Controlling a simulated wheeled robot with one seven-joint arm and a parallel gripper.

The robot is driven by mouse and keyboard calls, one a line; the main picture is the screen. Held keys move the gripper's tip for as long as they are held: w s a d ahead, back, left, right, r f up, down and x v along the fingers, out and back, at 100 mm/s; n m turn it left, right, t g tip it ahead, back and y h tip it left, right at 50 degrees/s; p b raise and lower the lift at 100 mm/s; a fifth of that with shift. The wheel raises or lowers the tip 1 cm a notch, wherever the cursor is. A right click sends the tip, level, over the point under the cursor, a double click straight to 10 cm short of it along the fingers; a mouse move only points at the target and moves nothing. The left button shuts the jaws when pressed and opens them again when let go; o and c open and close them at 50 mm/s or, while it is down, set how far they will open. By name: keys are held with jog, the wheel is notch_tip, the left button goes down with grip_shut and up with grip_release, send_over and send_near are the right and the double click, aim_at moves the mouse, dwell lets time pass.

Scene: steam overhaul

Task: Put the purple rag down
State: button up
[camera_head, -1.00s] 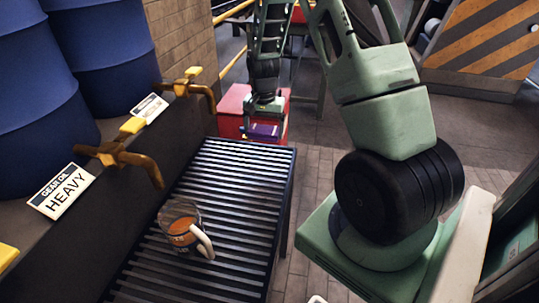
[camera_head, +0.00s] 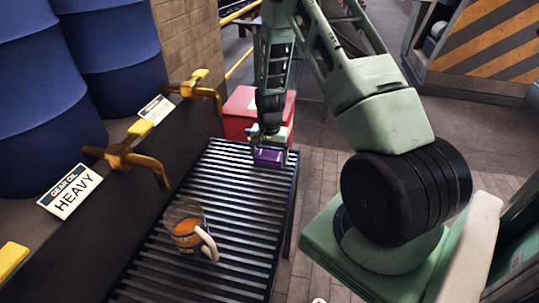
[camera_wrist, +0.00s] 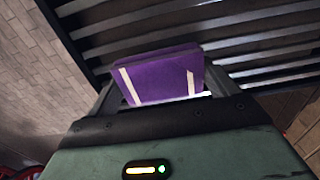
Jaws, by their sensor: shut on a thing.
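The purple rag (camera_head: 268,157) is a flat, folded purple block at the far end of the slatted rack (camera_head: 227,215). My gripper (camera_head: 270,163) is shut on it. In the wrist view the purple rag (camera_wrist: 163,78) sits between the two fingers of my gripper (camera_wrist: 160,92), with pale strips on its near face. Dark slats of the rack (camera_wrist: 125,28) lie behind it. I cannot tell whether the rag touches the slats.
A clear jug with orange contents (camera_head: 187,232) stands on the near part of the rack. Brass taps (camera_head: 130,157) reach over the rack's left side from blue drums (camera_head: 45,90). A red box (camera_head: 240,110) stands beyond the rack. The middle slats are clear.

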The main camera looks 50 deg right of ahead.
aim_at(269, 155)
jog(key=shift+s+f, duration=0.1)
jog(key=shift+f, duration=0.3)
jog(key=o, duration=0.9)
jog(key=shift+a+f+b, duration=0.1)
jog(key=shift+f+b, duration=0.05)
jog(key=shift+b, duration=0.15)
jog(key=shift+c, duration=0.2)
jog(key=shift+s, duration=0.15)
jog(key=shift+r, duration=0.55)
notch_tip(269, 155, up, 12)
jog(key=shift+w, duration=0.2)
jog(key=shift+r, duration=0.1)
